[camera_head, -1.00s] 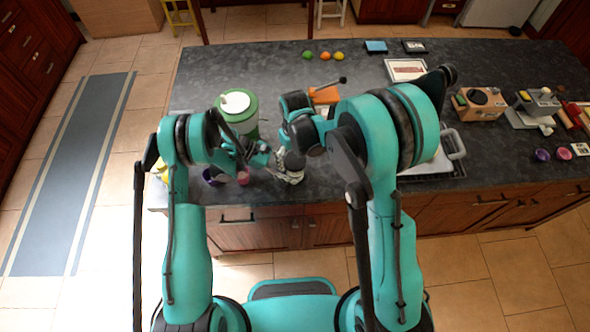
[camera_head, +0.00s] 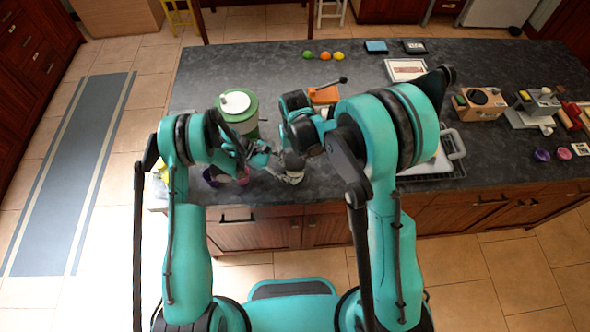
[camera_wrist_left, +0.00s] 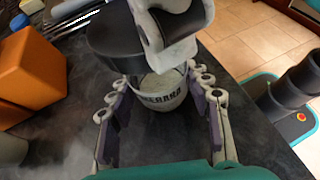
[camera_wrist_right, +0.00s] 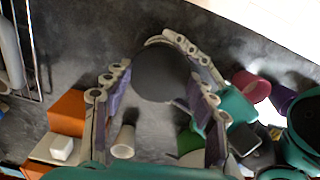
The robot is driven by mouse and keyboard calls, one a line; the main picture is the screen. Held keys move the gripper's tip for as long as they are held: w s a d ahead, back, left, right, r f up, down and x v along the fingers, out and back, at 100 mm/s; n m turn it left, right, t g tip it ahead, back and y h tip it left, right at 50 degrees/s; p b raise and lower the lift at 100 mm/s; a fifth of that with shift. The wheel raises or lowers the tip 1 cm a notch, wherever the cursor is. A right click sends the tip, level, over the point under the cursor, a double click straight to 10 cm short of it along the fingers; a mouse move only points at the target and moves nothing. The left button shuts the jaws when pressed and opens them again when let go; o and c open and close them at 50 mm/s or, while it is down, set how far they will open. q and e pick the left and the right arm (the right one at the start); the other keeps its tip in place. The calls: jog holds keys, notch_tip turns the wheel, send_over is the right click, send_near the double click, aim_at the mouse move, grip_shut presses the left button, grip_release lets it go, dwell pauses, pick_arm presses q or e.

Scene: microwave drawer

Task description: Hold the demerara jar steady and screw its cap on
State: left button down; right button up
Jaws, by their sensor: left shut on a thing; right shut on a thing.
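The demerara jar (camera_wrist_left: 163,92) is pale with dark lettering, partly readable in the left wrist view. It stands on the dark counter between the fingers of my left gripper (camera_wrist_left: 158,86), which is shut on it. The dark round cap (camera_wrist_right: 161,73) is at the jar's mouth, with my right gripper (camera_wrist_right: 160,78) shut around it from above. In the head view the cap (camera_head: 294,164) shows over the jar (camera_head: 292,178). The cap and a right finger hide the jar's top, so I cannot tell whether the cap is seated or threaded.
A green canister (camera_head: 239,112) with a white top stands behind my left gripper. Pink (camera_wrist_right: 250,86) and purple (camera_wrist_right: 282,98) cups are close by. An orange block (camera_wrist_left: 28,68) and a rack (camera_head: 452,170) are also near. The counter's front edge is close to the jar.

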jog(key=m, duration=0.6)
jog(key=shift+m, duration=0.4)
jog(key=m, duration=0.7)
jog(key=shift+d, duration=0.1)
jog(key=o, duration=1.2)
jog(key=n, duration=2.3)
